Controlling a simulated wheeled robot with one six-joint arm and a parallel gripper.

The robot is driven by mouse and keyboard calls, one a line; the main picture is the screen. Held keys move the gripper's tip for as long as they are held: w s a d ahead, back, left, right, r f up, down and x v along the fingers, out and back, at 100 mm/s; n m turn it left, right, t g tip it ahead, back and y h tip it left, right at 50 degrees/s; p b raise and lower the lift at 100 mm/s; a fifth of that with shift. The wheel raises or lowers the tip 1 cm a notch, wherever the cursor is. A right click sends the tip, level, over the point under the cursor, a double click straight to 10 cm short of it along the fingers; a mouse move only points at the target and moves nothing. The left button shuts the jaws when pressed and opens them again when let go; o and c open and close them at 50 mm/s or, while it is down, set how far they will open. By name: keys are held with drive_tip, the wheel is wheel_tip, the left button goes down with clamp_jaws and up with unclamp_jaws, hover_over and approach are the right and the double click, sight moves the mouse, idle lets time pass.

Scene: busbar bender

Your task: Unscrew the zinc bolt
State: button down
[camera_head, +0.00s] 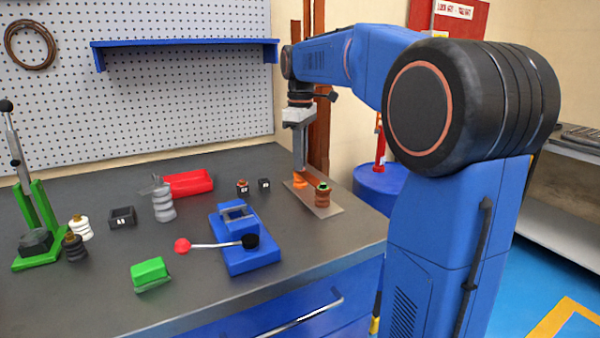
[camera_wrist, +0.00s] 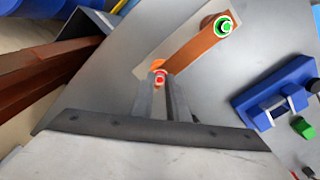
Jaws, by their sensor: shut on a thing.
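My gripper (camera_head: 300,168) points straight down over the plate at the bench's right side. In the wrist view its two fingers (camera_wrist: 160,86) are shut on a small red-marked bolt head (camera_wrist: 160,76), pale in the middle. An orange support (camera_head: 301,183) shows under the fingertips. A copper bar (camera_wrist: 192,52) runs from there to a second bolt head with a green ring (camera_wrist: 223,26), which stands on a brown support (camera_head: 322,198). The fingers hide most of the gripped bolt. I cannot tell from its colour whether it is the zinc one.
A blue bender (camera_head: 252,262) with a red-knobbed lever stands left of the plate (camera_head: 322,211). A red tray (camera_head: 189,184), small blocks, ribbed insulators and a green press (camera_head: 38,210) stand farther left. The bench between them is partly clear.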

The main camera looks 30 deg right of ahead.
drive_tip(key=shift+n, duration=0.5)
drive_tip(key=n, duration=0.5)
drive_tip(key=shift+n, duration=0.4)
drive_tip(key=n, duration=0.5)
drive_tip(key=shift+n, duration=0.3)
